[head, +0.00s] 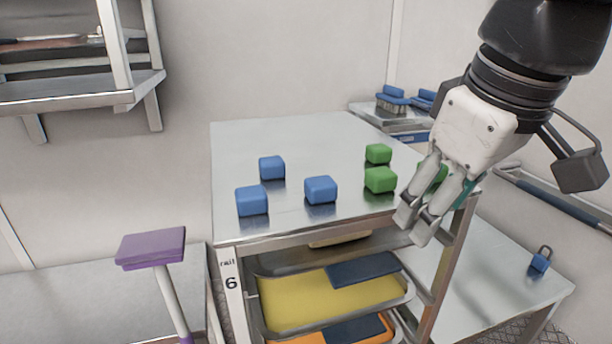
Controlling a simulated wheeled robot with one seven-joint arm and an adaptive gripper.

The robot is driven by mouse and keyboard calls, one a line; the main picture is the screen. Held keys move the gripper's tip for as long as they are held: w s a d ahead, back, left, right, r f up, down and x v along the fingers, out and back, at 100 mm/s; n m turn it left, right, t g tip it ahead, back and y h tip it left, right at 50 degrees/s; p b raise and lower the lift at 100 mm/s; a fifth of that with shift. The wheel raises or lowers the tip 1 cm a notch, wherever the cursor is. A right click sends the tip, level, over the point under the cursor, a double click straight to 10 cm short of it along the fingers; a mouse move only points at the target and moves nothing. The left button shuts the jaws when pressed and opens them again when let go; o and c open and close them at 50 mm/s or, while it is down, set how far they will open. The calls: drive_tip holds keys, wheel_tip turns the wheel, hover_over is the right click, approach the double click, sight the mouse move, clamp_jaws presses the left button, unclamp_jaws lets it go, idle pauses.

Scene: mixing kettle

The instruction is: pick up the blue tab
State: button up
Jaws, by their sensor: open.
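Three blue rounded blocks stand on the steel top of a cart (300,140): one at the front left (252,201), one behind it (272,167) and one nearer the middle (320,189). No other blue tab stands out on the cart top, and I cannot tell which block is meant. My gripper (414,222) is open and empty, pointing down by the cart's front right corner. It is to the right of the blue blocks and apart from them. It partly hides a green block (440,174).
Two more green blocks (379,179) (378,153) stand between the blue blocks and my gripper. Blue brushes (392,99) lie on a steel surface behind. A blue padlock (540,261) sits on the low table at right. A purple-headed tool (151,247) stands left. The cart's back left is clear.

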drive_tip(key=w+a+r+n+g, duration=0.4)
drive_tip(key=w+a+r+n, duration=0.5)
drive_tip(key=a+r+n, duration=0.5)
drive_tip(key=n, duration=0.1)
hover_over(321, 181)
drive_tip(key=f, duration=0.9)
drive_tip(key=shift+a+f, duration=0.35)
drive_tip(key=shift+a, duration=0.05)
drive_tip(key=shift+w+d+f+p, duration=0.15)
drive_tip(key=shift+f+p, duration=0.1)
drive_tip(key=shift+f, duration=0.65)
drive_tip(key=shift+s+d+f+p, duration=0.1)
drive_tip(key=shift+f+p, duration=0.15)
drive_tip(key=shift+f, duration=0.65)
drive_tip(key=shift+w+d+f+p, duration=0.15)
drive_tip(key=shift+f+p, duration=0.1)
drive_tip(key=shift+f, duration=0.65)
drive_tip(key=shift+s, duration=0.15)
drive_tip(key=c, duration=1.2)
